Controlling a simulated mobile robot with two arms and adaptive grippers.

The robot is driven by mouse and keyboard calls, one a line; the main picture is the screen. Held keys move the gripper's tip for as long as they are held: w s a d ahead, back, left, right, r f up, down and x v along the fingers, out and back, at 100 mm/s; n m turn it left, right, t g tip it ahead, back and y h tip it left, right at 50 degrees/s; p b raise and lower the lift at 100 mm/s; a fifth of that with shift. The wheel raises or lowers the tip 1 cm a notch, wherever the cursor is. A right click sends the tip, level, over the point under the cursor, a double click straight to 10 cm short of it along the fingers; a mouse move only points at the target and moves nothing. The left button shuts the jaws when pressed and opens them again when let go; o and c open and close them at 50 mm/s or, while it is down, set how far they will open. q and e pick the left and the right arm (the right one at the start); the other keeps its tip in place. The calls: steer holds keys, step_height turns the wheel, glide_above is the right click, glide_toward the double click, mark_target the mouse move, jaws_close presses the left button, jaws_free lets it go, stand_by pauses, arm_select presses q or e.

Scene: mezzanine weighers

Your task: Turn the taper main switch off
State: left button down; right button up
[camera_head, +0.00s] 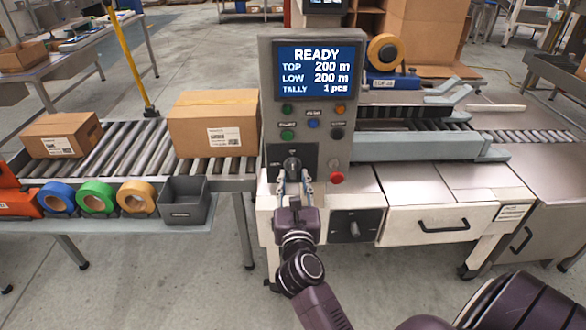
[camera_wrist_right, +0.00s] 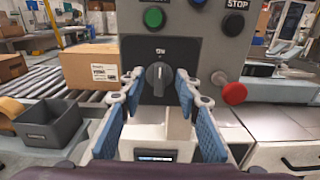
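The taper's control console (camera_head: 346,160) stands in the middle of the head view, its screen (camera_head: 316,70) lit with READY. A black rotary switch (camera_head: 291,164) sits on a dark plate low on the console's left. It also shows in the right wrist view (camera_wrist_right: 158,74), its pale pointer mark roughly upright. My right gripper (camera_head: 295,181) is open and empty in front of this switch. In the right wrist view the blue-padded fingers stand apart on either side of the knob; I cannot tell whether they touch it. My left gripper is not in view.
A second rotary knob (camera_head: 354,229) is on the lower cabinet front. A red button (camera_head: 337,178) is just right of the switch, with several coloured buttons above. A grey bin (camera_head: 184,211) and tape rolls (camera_head: 97,196) are left. A carton (camera_head: 214,122) sits on the rollers.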

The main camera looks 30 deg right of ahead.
mark_target(293, 165)
steer(key=shift+x, duration=2.35)
steer(key=shift+c, duration=0.2)
jaws_close()
